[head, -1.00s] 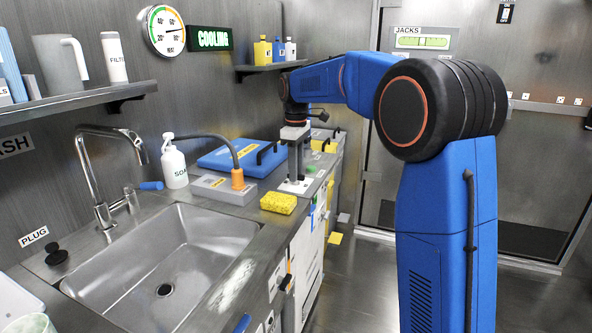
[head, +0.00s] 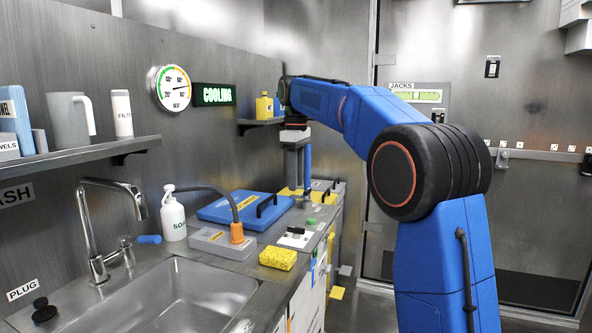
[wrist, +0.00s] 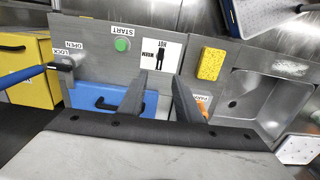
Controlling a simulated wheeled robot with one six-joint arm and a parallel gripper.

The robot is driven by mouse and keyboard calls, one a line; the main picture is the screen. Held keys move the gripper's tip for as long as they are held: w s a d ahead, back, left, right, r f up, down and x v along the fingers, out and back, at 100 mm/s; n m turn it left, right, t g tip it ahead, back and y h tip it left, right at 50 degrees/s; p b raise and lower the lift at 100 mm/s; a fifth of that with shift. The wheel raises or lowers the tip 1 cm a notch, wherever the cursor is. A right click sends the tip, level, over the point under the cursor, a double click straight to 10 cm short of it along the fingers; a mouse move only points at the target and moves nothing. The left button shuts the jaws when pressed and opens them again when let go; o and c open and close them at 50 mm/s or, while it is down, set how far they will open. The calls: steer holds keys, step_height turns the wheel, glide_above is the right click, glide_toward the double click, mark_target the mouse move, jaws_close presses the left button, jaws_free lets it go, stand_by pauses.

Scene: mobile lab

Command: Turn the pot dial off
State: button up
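The pot dial is a black knob on a white plate (wrist: 172,52) marked WARM and HOT in the wrist view. The knob's long shape points up and down in that picture; an off mark is not readable. In the head view the plate (head: 294,239) lies on the counter beyond the yellow sponge, its knob small and dark. My gripper (wrist: 158,76) is open and empty, its two grey fingers apart, with the dial in the gap between them in the picture. In the head view my gripper (head: 297,188) hangs above the counter, clear of the dial.
A green START button (wrist: 122,44) is beside the dial. A blue case (head: 245,206), a grey box with a cable (head: 221,242), the yellow sponge (head: 278,257) and a soap bottle (head: 173,215) stand near the sink (head: 190,300). A sign reads COOLING (head: 212,95).

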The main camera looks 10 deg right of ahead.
steer(key=shift+r, duration=1.45)
steer(key=s+d+f+m+t, duration=0.1)
steer(key=s+d+f+m, duration=0.15)
steer(key=s, duration=0.85)
steer(key=s+d+f+m+t, duration=0.1)
steer(key=s+d+f+m, duration=0.2)
steer(key=s, duration=0.8)
steer(key=s+d+f+m+t, duration=0.2)
steer(key=s+f+m, duration=0.3)
steer(key=s+f, duration=1.6)
steer(key=shift+s+f+t, duration=0.25)
steer(key=shift+s+t, duration=0.1)
steer(key=shift+t, duration=0.05)
steer(key=shift+m, duration=0.25)
